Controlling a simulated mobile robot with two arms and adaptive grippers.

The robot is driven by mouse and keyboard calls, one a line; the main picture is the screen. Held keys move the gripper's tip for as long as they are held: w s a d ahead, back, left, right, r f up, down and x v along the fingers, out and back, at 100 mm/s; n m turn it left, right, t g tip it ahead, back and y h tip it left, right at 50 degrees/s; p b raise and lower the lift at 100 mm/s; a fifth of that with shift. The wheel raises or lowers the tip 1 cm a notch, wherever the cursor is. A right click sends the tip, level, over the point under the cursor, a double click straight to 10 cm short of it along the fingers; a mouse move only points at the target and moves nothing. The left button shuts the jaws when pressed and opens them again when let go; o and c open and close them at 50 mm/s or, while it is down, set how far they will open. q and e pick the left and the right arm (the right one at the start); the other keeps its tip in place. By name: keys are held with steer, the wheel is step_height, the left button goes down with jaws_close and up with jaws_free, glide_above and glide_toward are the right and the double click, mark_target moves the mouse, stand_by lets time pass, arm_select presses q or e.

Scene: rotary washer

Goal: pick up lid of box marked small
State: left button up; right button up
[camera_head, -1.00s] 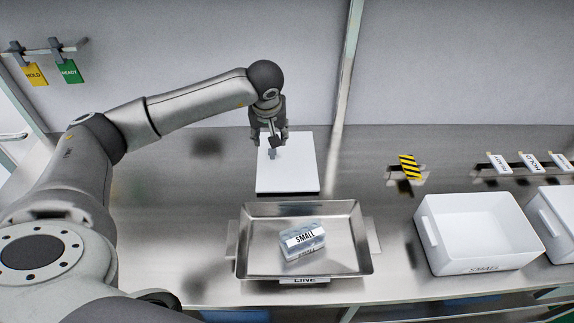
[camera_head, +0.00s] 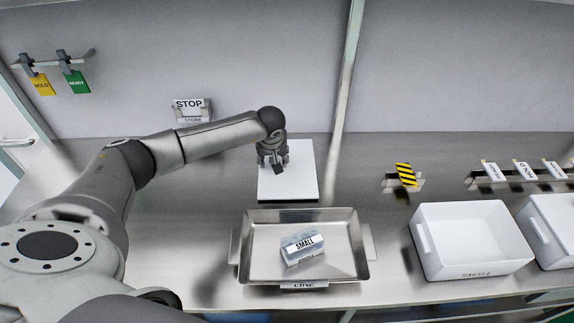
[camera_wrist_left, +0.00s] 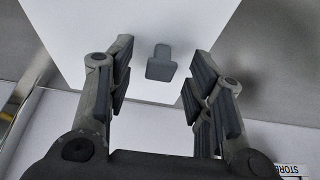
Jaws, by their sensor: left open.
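A white flat panel that looks like a lid (camera_head: 300,185) lies on the steel bench behind the tray. In the left wrist view the white panel (camera_wrist_left: 150,20) carries a grey knob (camera_wrist_left: 160,65). My left gripper (camera_head: 274,168) is over the panel's left part, pointing down. In the left wrist view its open fingers (camera_wrist_left: 158,78) stand on either side of the knob, with gaps on both sides. I cannot tell how far down the fingers reach. My right gripper is out of view.
A steel tray (camera_head: 345,225) holds a packet marked SMALL (camera_head: 303,246). A second white bin (camera_head: 555,228) stands at the right edge. A striped tag (camera_head: 405,174) and a tag rack (camera_head: 515,178) stand behind.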

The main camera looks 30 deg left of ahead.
arm_select(q)
jaws_close()
stand_by(0.4)
